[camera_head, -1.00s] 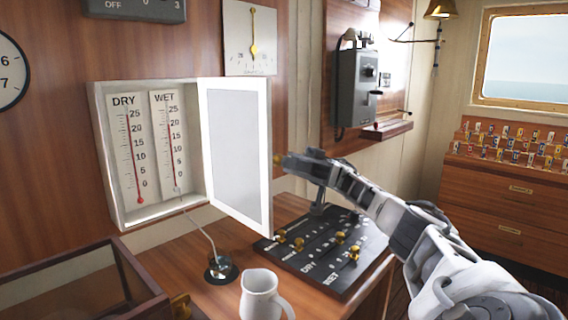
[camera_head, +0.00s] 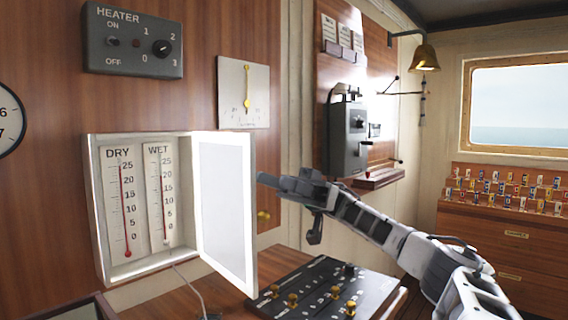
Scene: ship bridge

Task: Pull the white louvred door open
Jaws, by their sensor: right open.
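The white door (camera_head: 224,210) stands swung out from the right side of a white wall box (camera_head: 94,215), its pale inner panel facing me. The louvres cannot be made out from this side. A brass knob (camera_head: 263,216) shows just beyond the door's free edge, on the outer side. My right gripper (camera_head: 290,208) is open and empty, to the right of the door. One finger points left above the knob, close to the door edge; the other hangs lower right. Whether it touches the door cannot be told. My left gripper is out of view.
The box holds DRY and WET thermometers (camera_head: 125,205). A black panel with brass knobs (camera_head: 322,292) lies on the desk below my right arm. A grey telephone (camera_head: 348,135) hangs on the wall behind. A heater control (camera_head: 133,42) is above the box.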

